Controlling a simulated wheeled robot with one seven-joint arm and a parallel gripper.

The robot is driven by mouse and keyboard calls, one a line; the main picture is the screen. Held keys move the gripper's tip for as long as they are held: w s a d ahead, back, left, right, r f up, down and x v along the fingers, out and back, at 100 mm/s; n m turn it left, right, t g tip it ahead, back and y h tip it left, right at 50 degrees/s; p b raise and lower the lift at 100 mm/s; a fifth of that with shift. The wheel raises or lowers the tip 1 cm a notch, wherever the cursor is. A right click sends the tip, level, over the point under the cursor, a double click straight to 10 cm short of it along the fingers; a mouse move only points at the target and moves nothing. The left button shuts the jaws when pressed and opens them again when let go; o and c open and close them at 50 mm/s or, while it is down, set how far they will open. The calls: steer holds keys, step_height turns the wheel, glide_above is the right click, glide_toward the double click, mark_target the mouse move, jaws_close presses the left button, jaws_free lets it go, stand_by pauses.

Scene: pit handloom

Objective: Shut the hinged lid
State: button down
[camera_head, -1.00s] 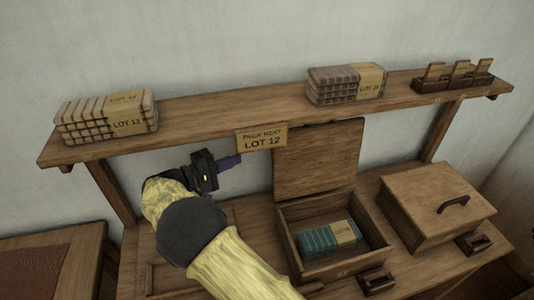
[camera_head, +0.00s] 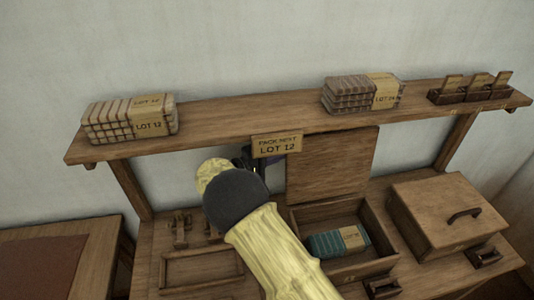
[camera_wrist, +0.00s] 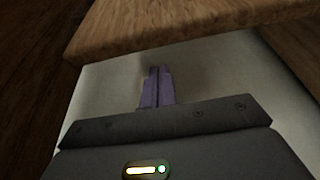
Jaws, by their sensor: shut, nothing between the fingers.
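The hinged lid (camera_head: 332,165) stands open and upright at the back of a wooden box (camera_head: 378,228). A teal bundle with a paper label (camera_head: 338,242) lies inside the box. My gripper (camera_wrist: 156,88) is shut and empty, with its purple fingers together in the wrist view. In the head view my arm hides most of it; a dark part shows just left of the lid, below the hanging sign. Whether the fingers touch the lid cannot be told. A wooden surface (camera_wrist: 190,25) crosses the top of the wrist view.
A shelf (camera_head: 240,122) with striped bundles (camera_head: 130,119) and labelled bundles (camera_head: 362,94) runs above the lid. A "LOT 12" sign (camera_head: 277,146) hangs from it. A closed box with a handle (camera_head: 447,215) stands right. A shallow tray (camera_head: 200,268) lies left.

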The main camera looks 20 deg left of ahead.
steer(key=shift+s+d+r+p, duration=0.15)
steer(key=shift+s+d, duration=0.25)
steer(key=shift+s, duration=0.1)
steer(key=shift+s+d+r+p, duration=0.1)
steer(key=shift+s+d+p, duration=0.05)
steer(key=shift+s+d, duration=0.3)
steer(key=shift+s+a, duration=0.1)
steer(key=shift+a, duration=0.05)
